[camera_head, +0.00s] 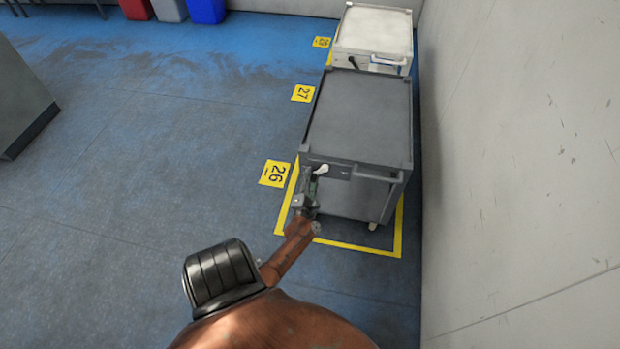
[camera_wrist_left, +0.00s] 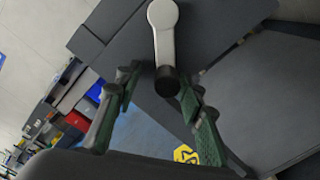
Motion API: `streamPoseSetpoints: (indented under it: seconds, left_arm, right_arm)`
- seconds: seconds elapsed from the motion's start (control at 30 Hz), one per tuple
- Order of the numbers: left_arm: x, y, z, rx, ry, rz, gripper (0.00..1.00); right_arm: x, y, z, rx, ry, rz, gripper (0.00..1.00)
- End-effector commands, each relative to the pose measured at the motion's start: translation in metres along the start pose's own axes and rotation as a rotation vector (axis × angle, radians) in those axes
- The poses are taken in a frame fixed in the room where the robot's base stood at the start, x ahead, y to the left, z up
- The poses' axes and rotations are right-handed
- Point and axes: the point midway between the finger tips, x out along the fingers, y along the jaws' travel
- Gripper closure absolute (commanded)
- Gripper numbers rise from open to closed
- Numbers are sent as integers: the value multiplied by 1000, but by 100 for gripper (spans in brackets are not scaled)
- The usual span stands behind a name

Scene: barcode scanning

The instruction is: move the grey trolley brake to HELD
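The grey trolley (camera_head: 358,120) stands in the yellow-outlined bay marked 26, near the right wall. Its brake lever (camera_head: 321,170) is a pale handle on the front face. In the left wrist view the lever (camera_wrist_left: 163,38) ends in a black knob (camera_wrist_left: 167,82). No HELD marking is readable. My left gripper (camera_head: 312,186) is at the trolley's front left corner, by the lever. In the left wrist view its green-padded fingers (camera_wrist_left: 158,88) are apart, with the knob appearing between them. Whether they touch it I cannot tell. My right gripper is out of view.
A white trolley (camera_head: 374,30) stands directly behind the grey one. The wall (camera_head: 530,150) runs close along the right side. A grey cabinet (camera_head: 20,95) is at the left. Red, grey and blue bins (camera_head: 206,10) are at the back. The blue floor between is clear.

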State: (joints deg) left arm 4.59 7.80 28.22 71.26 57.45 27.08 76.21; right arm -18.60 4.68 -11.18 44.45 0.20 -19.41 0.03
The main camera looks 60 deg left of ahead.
Motion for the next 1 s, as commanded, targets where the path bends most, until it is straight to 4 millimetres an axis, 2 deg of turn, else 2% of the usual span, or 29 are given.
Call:
streamPoseSetpoints:
  seconds: [0.17,0.4,0.6,0.77,1.0]
  left_arm:
    - [-23,-1,-2,-1,4,-2,64]
    - [-74,0,-4,0,6,0,64]
    - [-106,1,-4,2,6,1,64]
    - [-118,1,-4,3,6,1,64]
    - [-120,1,-3,2,5,2,64]
  right_arm:
    - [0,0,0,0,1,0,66]
    - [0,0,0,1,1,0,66]
    - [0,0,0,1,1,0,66]
    - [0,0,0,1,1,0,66]
    - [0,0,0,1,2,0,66]
